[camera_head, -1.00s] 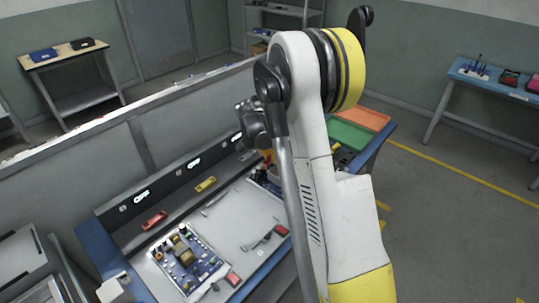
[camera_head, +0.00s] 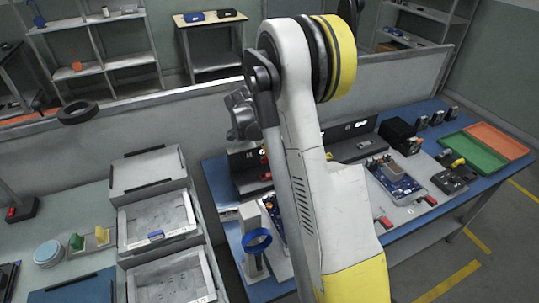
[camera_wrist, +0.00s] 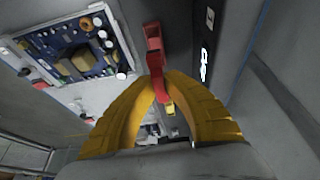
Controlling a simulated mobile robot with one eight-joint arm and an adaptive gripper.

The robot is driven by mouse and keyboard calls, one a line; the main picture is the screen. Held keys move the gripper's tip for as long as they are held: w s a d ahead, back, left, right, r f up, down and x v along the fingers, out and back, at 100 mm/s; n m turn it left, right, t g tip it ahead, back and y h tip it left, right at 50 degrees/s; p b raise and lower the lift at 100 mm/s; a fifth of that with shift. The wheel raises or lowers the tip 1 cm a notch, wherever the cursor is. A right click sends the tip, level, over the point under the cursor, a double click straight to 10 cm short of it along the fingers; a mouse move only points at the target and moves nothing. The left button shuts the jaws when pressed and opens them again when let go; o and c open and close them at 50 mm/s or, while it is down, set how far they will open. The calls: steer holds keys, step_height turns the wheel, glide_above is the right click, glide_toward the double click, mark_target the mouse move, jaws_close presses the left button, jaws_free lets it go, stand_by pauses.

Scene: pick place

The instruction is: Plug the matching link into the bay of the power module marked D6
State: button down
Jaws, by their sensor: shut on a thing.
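My gripper (camera_wrist: 160,85) shows in the wrist view with its two yellow fingers closed around a red link (camera_wrist: 154,42). The link's upper part sticks out beyond the fingertips. A small yellow piece (camera_wrist: 169,108) shows behind it between the fingers. A blue circuit board module (camera_wrist: 75,55) lies at upper left in the wrist view. In the head view one blue board (camera_head: 396,180) lies on the bench right of my arm, and another is partly hidden behind the arm. The D6 mark cannot be read. My gripper cannot be made out in the head view.
A dark panel with a white symbol (camera_wrist: 204,66) stands close to the gripper's right. The blue bench (camera_head: 440,217) carries a green tray (camera_head: 472,152) and an orange tray (camera_head: 497,139). Grey cases (camera_head: 150,175) stand on the left bench.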

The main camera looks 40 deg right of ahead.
mark_target(274, 173)
steer(key=shift+a+f, duration=0.1)
steer(key=shift+f+b, duration=0.55)
steer(key=shift+f, duration=0.25)
steer(key=shift+f+b, duration=1.15)
steer(key=shift+f, duration=0.55)
steer(key=shift+f+b, duration=0.95)
steer(key=shift+b, duration=0.05)
stand_by(0.7)
steer(key=c, duration=0.8)
jaws_free()
steer(key=shift+o, duration=0.2)
steer(key=shift+r, duration=0.15)
